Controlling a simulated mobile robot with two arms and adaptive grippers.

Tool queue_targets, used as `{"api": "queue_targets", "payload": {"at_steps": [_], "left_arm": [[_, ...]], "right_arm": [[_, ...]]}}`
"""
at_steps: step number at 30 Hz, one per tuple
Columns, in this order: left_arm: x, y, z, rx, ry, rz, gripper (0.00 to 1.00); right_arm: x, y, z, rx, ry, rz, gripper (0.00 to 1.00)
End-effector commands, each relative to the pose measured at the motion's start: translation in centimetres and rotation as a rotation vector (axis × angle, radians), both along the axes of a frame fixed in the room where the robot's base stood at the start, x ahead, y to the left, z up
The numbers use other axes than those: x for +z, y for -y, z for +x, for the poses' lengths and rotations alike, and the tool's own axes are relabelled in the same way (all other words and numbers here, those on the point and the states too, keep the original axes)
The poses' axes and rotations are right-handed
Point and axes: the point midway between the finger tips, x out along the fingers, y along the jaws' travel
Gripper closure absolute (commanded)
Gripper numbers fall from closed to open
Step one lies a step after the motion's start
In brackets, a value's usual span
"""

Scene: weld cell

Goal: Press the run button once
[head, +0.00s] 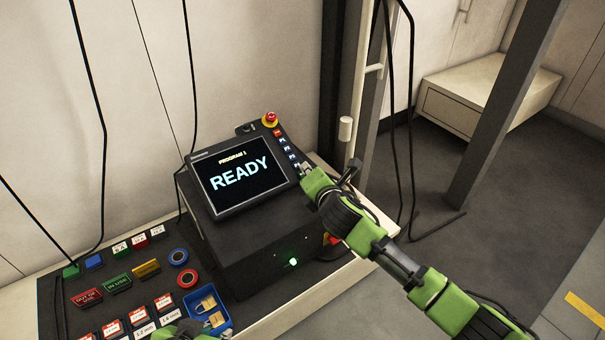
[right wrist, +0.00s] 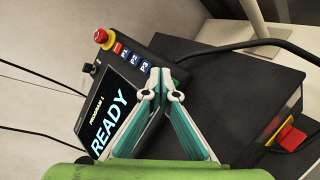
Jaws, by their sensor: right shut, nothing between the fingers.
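The control panel has a screen (head: 240,178) reading PROGRAM 1 READY. Along its right edge run a red-on-yellow mushroom button (head: 270,118), a small red button (right wrist: 117,47) and blue buttons P1 (right wrist: 126,55), P2 (right wrist: 136,61) and P3 (right wrist: 145,67).
A small green light (head: 293,262) glows on the black box's front. A red-on-yellow switch (right wrist: 290,136) is on the box's side. A blue tray (head: 222,318) with padlocks, tape rolls (head: 188,278) and several labelled tags lie left. A grey post (head: 505,105) stands right.

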Motion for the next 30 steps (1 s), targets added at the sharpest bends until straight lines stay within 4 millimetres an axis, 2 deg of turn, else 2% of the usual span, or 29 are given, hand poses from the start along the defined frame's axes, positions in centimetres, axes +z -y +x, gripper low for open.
{"api": "queue_targets", "payload": {"at_steps": [30], "left_arm": [[0.11, 0.08, 0.24, -0.001, 0.011, -0.003, 0.76]], "right_arm": [[-0.72, -0.23, 0.31, 0.0, 0.0, 0.0, 1.0]]}}
